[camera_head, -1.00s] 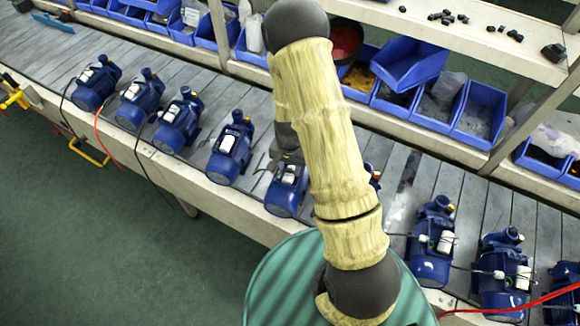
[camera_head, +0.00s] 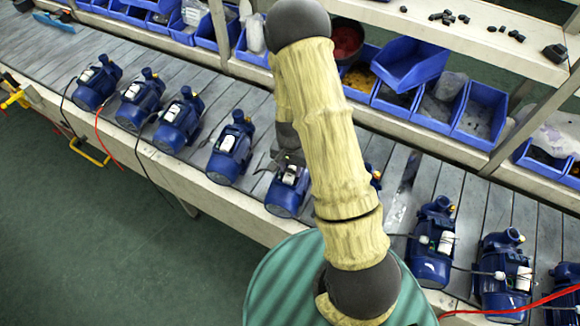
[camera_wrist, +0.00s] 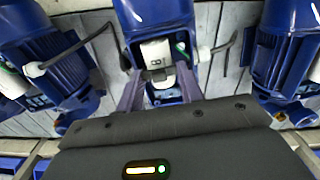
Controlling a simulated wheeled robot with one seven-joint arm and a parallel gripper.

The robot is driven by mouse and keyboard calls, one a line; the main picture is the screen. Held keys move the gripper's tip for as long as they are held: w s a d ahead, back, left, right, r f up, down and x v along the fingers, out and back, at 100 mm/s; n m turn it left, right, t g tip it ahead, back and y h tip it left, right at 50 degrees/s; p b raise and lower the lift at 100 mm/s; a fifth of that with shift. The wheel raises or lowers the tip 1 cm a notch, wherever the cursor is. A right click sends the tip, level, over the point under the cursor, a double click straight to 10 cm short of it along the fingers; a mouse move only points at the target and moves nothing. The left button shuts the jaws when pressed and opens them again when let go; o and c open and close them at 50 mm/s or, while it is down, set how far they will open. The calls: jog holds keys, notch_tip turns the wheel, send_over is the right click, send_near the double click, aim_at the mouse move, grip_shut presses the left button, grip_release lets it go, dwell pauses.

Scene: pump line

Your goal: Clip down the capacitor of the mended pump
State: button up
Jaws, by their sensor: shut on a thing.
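The pump (camera_head: 283,198) under my gripper is blue and stands on the slatted line, partly hidden by my arm. It also shows in the wrist view (camera_wrist: 160,15), with an open box on its side. A white capacitor (camera_wrist: 156,52) with a dark mark sits at that box, in line with the fingers. My gripper (camera_wrist: 160,76) has its two grey fingers on either side of the capacitor's near end and is shut on it. A dark cable and a bit of green show beside the capacitor. I cannot tell whether the capacitor is fully seated.
Other blue pumps stand close on both sides, one left (camera_head: 230,152) and one right (camera_head: 431,250). Cables run from them, a red one (camera_head: 540,300) at lower right. Blue bins (camera_head: 437,102) and a shelf (camera_head: 470,30) stand behind the line. The green floor at left is open.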

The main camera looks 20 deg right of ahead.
jog(key=shift+f, duration=0.3)
dwell(0.4)
jog(key=o, duration=1)
jog(key=shift+r, duration=0.1)
jog(key=shift+r+p, duration=2.05)
jog(key=shift+r, duration=0.9)
notch_tip(320, 180, up, 17)
jog(key=b, duration=0.3)
jog(key=shift+r+b, duration=0.2)
jog(key=shift+b, duration=0.15)
